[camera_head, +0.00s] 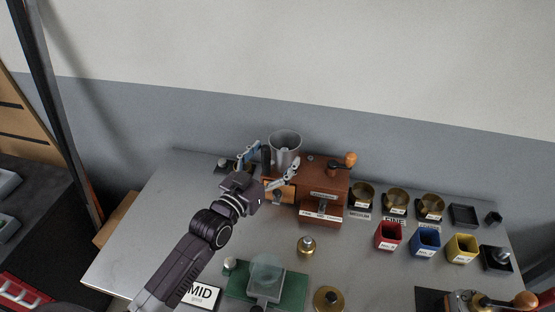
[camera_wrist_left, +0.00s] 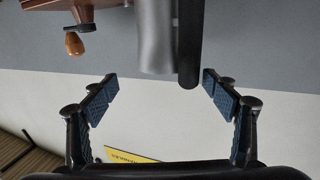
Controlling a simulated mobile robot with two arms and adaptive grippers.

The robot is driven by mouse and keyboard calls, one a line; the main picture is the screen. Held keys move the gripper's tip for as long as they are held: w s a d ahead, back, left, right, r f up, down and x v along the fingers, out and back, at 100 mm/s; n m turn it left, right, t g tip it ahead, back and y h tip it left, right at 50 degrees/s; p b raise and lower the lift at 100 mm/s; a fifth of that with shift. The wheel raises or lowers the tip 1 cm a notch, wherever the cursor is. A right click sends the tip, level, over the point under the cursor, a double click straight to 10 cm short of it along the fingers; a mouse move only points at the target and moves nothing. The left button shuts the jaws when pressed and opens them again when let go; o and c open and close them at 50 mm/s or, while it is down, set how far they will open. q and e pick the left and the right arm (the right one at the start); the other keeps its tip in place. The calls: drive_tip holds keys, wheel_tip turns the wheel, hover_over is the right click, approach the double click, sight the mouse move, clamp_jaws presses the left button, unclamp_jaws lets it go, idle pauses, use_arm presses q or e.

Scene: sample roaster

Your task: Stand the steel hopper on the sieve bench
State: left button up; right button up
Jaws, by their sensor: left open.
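The steel hopper (camera_head: 285,146) is a grey, cup-shaped vessel at the back of the metal table, by the wooden grinder (camera_head: 323,190). A black upright handle (camera_head: 266,157) shows at its left. My left gripper (camera_head: 269,168) is open in front of the hopper, its fingers spread to either side. In the left wrist view the hopper (camera_wrist_left: 156,38) and the black handle (camera_wrist_left: 189,45) lie beyond the open fingertips (camera_wrist_left: 160,80), apart from them. The hopper's base is hidden in the head view. I cannot tell which surface is the sieve bench. My right gripper is not in view.
The grinder's crank knob (camera_head: 351,158) stands right of the hopper. The table's left part is mostly bare.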

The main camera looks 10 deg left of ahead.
sight(280, 164)
use_arm(q)
wheel_tip(280, 164, down, 7)
drive_tip(key=b, duration=0.5)
drive_tip(key=shift+r+b, duration=0.1)
drive_tip(key=shift+b, duration=0.3)
drive_tip(key=shift+r+p+x, duration=0.1)
drive_tip(key=shift+p+x, duration=0.05)
drive_tip(key=shift+x, duration=0.55)
drive_tip(key=shift+r+p+x, duration=0.15)
drive_tip(key=shift+x, duration=0.55)
drive_tip(key=w, duration=0.2)
drive_tip(key=w+r+p, duration=0.1)
drive_tip(key=w, duration=0.1)
drive_tip(key=shift+w+d+r, duration=0.1)
drive_tip(key=shift+d+r, duration=0.05)
drive_tip(key=shift+r, duration=0.05)
drive_tip(key=shift+w+d+f+p, duration=0.1)
drive_tip(key=shift+w+d+p, duration=0.15)
drive_tip(key=shift+w, duration=0.25)
drive_tip(key=shift+a, duration=0.1)
drive_tip(key=shift+c, duration=0.4)
drive_tip(key=c, duration=1.4)
